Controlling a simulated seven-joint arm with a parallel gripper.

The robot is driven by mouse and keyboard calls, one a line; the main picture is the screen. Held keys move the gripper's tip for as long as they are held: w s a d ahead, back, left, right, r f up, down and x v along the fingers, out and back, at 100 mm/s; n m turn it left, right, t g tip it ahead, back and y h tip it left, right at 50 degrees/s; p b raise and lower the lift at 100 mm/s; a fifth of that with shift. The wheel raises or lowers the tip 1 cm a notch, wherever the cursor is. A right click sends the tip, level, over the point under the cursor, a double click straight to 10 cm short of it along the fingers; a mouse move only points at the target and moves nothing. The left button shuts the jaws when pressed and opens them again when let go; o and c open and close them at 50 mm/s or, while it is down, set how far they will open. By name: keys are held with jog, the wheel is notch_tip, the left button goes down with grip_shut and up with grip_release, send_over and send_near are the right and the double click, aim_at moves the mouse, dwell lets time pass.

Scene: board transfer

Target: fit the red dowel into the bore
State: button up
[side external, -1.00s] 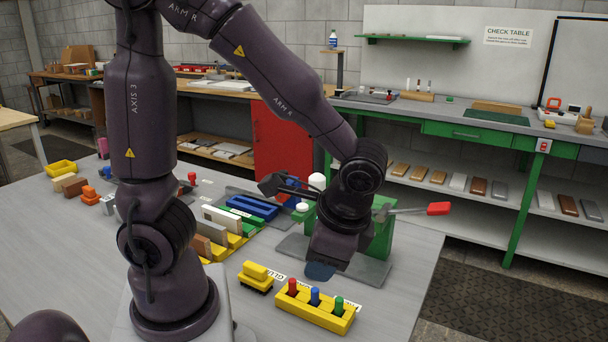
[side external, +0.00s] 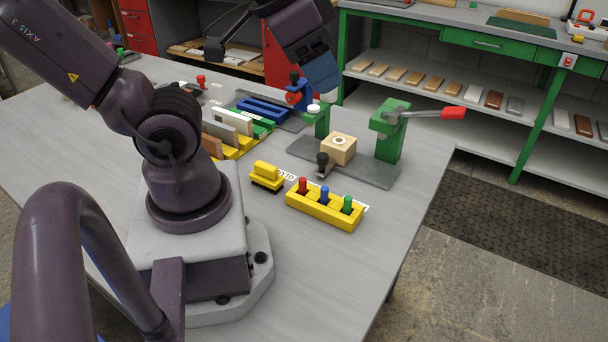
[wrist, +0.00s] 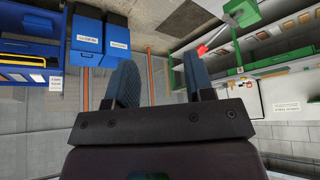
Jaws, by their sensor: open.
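The red dowel (side external: 303,185) stands upright at the left end of a yellow rack (side external: 318,212), beside a blue dowel (side external: 324,195) and a green dowel (side external: 347,203). A wooden block (side external: 339,150) with a pale ring around a dark hole, the bore (side external: 339,141), sits on a grey plate (side external: 372,172) behind the rack. My gripper (side external: 322,82) is high above the table, up and behind the block, apart from dowel and bore. In the wrist view my gripper (wrist: 162,78) has its two blue fingers apart with nothing between them.
A green post with a red-handled clamp (side external: 390,130) stands right of the block; a black-knobbed part (side external: 322,160) is in front. A yellow-and-black brush-like piece (side external: 267,175) lies left of the rack. Upright boards (side external: 232,122) stand farther left. The front table area is clear.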

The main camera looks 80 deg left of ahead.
notch_tip(320, 180, down, 6)
jog(key=w+a+r+n+g, duration=0.1)
jog(key=a+g, duration=0.1)
jog(key=g, duration=0.1)
jog(key=n+g+y, duration=0.1)
jog(key=n+g, duration=0.2)
jog(key=n, duration=1.6)
send_near(303, 179)
notch_tip(303, 179, down, 6)
jog(key=shift+a+r, duration=0.15)
jog(key=shift+a, duration=0.05)
jog(key=f, duration=0.3)
jog(key=shift+s+a+f, duration=0.2)
jog(key=shift+s+f, duration=0.05)
jog(key=shift+f, duration=0.1)
jog(key=shift+a+f, duration=0.1)
jog(key=shift+f, duration=0.6)
grip_shut()
